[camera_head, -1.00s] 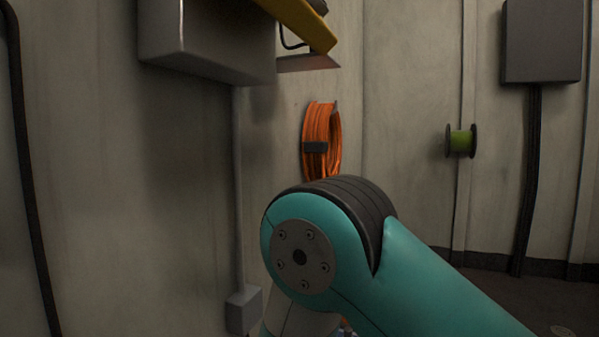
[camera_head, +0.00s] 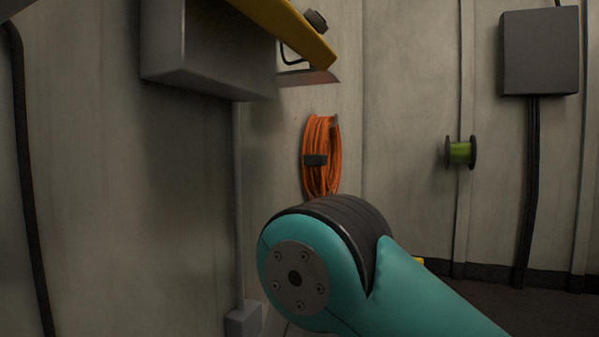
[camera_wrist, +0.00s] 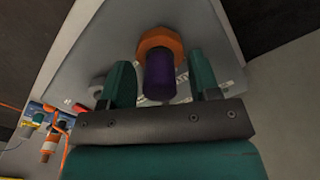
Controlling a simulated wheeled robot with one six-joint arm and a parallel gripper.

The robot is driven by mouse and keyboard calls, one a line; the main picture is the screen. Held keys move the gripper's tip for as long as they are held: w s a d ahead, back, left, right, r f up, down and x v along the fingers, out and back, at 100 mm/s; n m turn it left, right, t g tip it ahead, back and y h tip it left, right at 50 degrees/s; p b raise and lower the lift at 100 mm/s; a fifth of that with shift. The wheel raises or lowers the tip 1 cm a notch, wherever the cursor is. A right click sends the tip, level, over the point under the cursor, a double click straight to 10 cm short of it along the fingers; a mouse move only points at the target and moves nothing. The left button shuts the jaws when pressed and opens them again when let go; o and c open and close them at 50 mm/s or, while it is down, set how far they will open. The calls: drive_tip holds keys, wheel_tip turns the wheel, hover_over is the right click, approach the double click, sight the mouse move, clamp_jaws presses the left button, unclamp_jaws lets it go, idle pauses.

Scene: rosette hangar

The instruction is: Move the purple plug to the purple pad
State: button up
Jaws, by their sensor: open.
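The purple plug (camera_wrist: 160,75) shows in the wrist view, seated against an orange hexagonal collar (camera_wrist: 158,38) on a grey panel (camera_wrist: 98,42). My gripper (camera_wrist: 160,72) is open, with one teal finger on each side of the plug. A gap shows between the plug and each finger, so neither seems to touch it. I do not see the purple pad in either view. In the head view my teal arm link hides what lies behind it, and neither the gripper nor the plug shows there.
An orange cable coil (camera_head: 322,155) hangs on the wall. A grey box (camera_head: 205,50) and a yellow beam (camera_head: 290,28) jut out above left. Connectors and an orange cable (camera_wrist: 66,145) lie left in the wrist view.

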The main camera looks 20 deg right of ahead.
clamp_jaws()
drive_tip(key=shift+r+p, duration=2.95)
drive_tip(key=shift+r, duration=0.1)
drive_tip(key=shift+w+f, duration=0.1)
drive_tip(key=w+f, duration=0.1)
drive_tip(key=w, duration=0.2)
drive_tip(key=w+f, duration=0.1)
drive_tip(key=w, duration=0.3)
drive_tip(key=w+f, duration=0.1)
drive_tip(key=w, duration=0.2)
drive_tip(key=shift+w, duration=0.3)
drive_tip(key=w, duration=0.2)
drive_tip(key=w+d+f, duration=0.1)
drive_tip(key=w, duration=0.2)
drive_tip(key=w+d+f, duration=0.1)
drive_tip(key=w, duration=0.1)
drive_tip(key=shift+w+d+f, duration=0.1)
drive_tip(key=shift+w+d, duration=0.15)
drive_tip(key=shift+w, duration=0.1)
drive_tip(key=w+d+f, duration=0.1)
drive_tip(key=w+d, duration=0.4)
drive_tip(key=w+d+f, duration=0.1)
drive_tip(key=w+d, duration=0.3)
drive_tip(key=w, duration=0.1)
drive_tip(key=w+d+f, duration=0.1)
drive_tip(key=w+d, duration=0.4)
drive_tip(key=shift+d+f, duration=0.1)
drive_tip(key=shift+d, duration=0.2)
drive_tip(key=shift+f, duration=2.8)
